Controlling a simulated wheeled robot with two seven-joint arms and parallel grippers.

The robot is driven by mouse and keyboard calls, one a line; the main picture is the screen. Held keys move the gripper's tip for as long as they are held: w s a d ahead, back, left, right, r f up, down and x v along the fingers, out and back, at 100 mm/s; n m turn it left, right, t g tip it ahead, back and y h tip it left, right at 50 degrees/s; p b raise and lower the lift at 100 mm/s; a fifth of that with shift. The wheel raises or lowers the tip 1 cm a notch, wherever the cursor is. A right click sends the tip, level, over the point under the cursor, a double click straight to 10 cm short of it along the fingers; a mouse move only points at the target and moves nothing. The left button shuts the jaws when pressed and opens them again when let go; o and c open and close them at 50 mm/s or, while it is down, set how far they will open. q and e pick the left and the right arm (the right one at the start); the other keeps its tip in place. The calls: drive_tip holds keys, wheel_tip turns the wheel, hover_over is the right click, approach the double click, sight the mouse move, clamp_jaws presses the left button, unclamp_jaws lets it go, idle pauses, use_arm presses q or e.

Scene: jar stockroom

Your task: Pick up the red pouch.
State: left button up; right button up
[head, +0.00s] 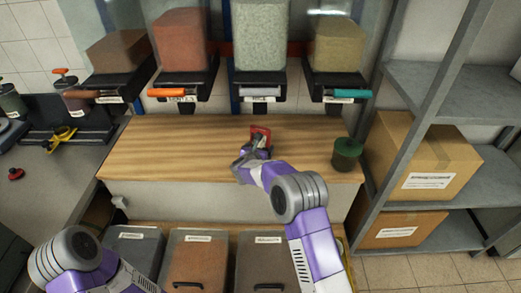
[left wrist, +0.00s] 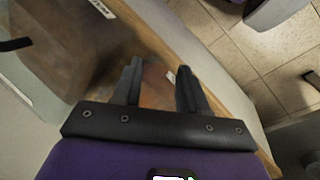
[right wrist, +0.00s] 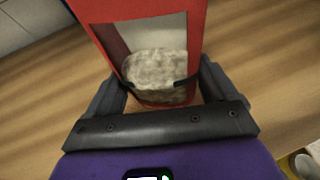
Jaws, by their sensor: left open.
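The red pouch (head: 261,133) is upright at the wooden counter, near its middle, in the head view. In the right wrist view the red pouch (right wrist: 195,45) has a clear front window with pale, grainy contents. My right gripper (right wrist: 158,84) has one finger on each side of the pouch, and its dark tips press on the pouch's edges. Whether the pouch's base touches the counter is hard to tell. In the left wrist view my left gripper (left wrist: 160,75) is open and empty, near a bin with brown contents.
A dark green jar (head: 346,154) stands on the counter (head: 170,150) to the right. Several dispensers with coloured handles hang behind. Bins (head: 198,262) stand below the front edge. A grey shelf with cardboard boxes (head: 420,160) is at the right. The counter's left part is clear.

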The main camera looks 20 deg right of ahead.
drive_tip(key=c, duration=0.7)
drive_tip(key=shift+r, duration=0.15)
